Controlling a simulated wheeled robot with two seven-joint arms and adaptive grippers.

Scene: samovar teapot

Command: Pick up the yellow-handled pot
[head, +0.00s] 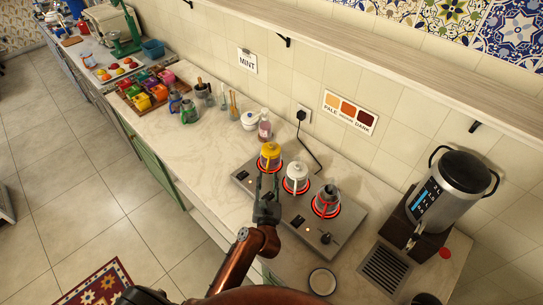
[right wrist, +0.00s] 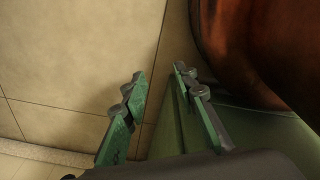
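The yellow-handled pot (head: 270,153) stands upright on the leftmost glowing ring of the stove in the head view. My left gripper (head: 267,178) is in front of it, its two fingers apart and pointing at the pot's near side. The fingertips are at or very close to the pot; I cannot tell whether they touch it, and its handle is not clear. A white pot (head: 296,177) and a dark pot with a red handle (head: 327,198) stand to its right. In the right wrist view, my right gripper (right wrist: 160,78) is open and empty.
The stove (head: 243,181) has a cable to a wall socket. A pink bottle (head: 265,130) and white lidded jar (head: 249,121) stand behind the yellow pot. A silver urn (head: 451,200) is at the right. The counter left of the stove (head: 200,150) is clear.

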